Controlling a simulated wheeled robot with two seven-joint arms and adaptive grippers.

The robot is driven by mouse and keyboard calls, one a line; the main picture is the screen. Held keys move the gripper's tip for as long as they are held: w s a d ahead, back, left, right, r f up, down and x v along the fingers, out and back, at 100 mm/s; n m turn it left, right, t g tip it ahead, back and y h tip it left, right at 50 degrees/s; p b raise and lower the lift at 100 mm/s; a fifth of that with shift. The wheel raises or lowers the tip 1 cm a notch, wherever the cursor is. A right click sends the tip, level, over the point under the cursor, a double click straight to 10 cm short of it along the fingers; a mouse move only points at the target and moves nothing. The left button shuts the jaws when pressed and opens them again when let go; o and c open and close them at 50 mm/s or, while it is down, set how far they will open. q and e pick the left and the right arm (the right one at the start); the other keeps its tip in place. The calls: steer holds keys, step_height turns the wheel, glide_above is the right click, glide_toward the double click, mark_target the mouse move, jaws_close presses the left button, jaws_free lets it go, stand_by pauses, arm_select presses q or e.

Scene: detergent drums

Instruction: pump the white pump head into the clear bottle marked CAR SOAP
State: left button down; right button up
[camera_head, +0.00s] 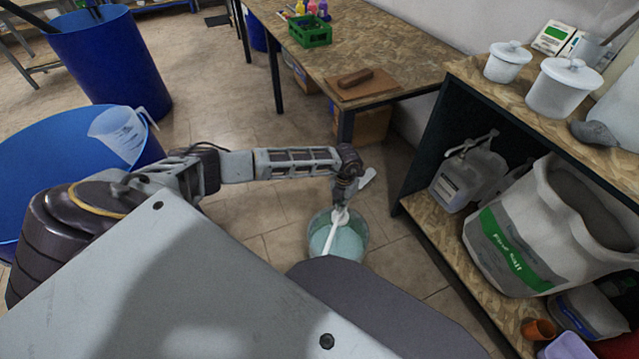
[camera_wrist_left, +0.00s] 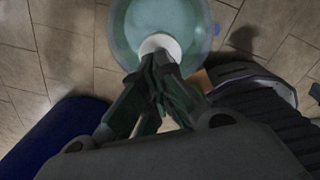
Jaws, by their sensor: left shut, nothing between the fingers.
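A round clear container (camera_head: 350,246) with pale teal contents stands on the floor at the middle of the head view. I take it for the clear bottle; no CAR SOAP marking is readable from here. It also shows at the top of the left wrist view (camera_wrist_left: 190,20). The white pump head (camera_head: 338,217) is over its middle, and its round white top shows in the wrist view (camera_wrist_left: 160,42). My left gripper (camera_head: 343,199) is shut and empty, its fingertips at the pump head's near edge in the wrist view (camera_wrist_left: 158,62). I cannot tell whether they touch. My right gripper is out of view.
A shelf unit on the right holds a clear jug (camera_head: 463,180) and a large white bag (camera_head: 520,240). White lidded pots (camera_head: 563,88) stand on top. A blue drum (camera_head: 105,55) and a blue tub (camera_head: 60,160) are at left. Tiled floor around the container is mostly free.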

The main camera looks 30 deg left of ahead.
arm_select(q)
steer(key=shift+s, duration=0.1)
steer(key=shift+r+p, duration=2.45)
steer(key=shift+r, duration=0.6)
steer(key=shift+f, duration=0.15)
steer(key=shift+f+b, duration=2.2)
steer(key=shift+f, duration=0.85)
steer(key=shift+r, duration=0.1)
steer(key=shift+r+p, duration=2.55)
steer(key=shift+r, duration=0.55)
